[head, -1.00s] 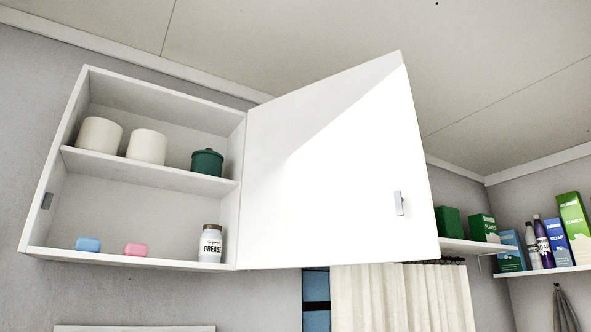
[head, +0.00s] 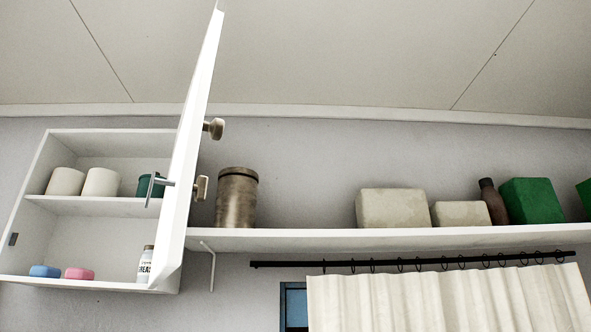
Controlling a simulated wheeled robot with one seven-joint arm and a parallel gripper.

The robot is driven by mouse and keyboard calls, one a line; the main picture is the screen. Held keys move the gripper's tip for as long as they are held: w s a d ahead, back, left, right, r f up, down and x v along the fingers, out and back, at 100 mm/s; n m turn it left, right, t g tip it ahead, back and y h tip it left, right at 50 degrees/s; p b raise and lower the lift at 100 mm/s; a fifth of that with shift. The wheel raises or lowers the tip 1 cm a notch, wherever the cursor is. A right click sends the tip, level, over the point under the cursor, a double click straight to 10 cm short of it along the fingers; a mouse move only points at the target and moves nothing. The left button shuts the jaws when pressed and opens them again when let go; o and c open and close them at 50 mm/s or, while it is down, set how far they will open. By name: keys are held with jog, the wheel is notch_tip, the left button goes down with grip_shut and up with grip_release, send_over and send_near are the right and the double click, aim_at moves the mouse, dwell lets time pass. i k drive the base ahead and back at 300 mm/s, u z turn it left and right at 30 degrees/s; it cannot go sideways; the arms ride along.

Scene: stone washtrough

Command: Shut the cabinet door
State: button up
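The white wall cabinet (head: 33,230) is at the left of the head view and stands open. Its white door (head: 182,170) sticks out toward me at the cabinet's right side and shows almost edge-on, as a narrow tilted strip. The door hides part of the cabinet's right end. A metal bar handle (head: 151,188) shows just left of the door, apparently fixed to it. Two brass-coloured knobs (head: 214,128) (head: 201,189) show just right of the door; I cannot tell what they are fixed to. My gripper is not in view.
Inside the cabinet are white pots (head: 101,182), a green pot (head: 143,184), blue and pink bars (head: 45,271) (head: 79,273), and a part-hidden grease jar (head: 145,264). Right of the door, a wall shelf (head: 400,238) holds a brass canister (head: 236,198) and boxes above a curtain (head: 440,300).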

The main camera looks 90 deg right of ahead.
aim_at(167, 257)
jog(key=k, duration=1.05)
jog(key=z, duration=1.45)
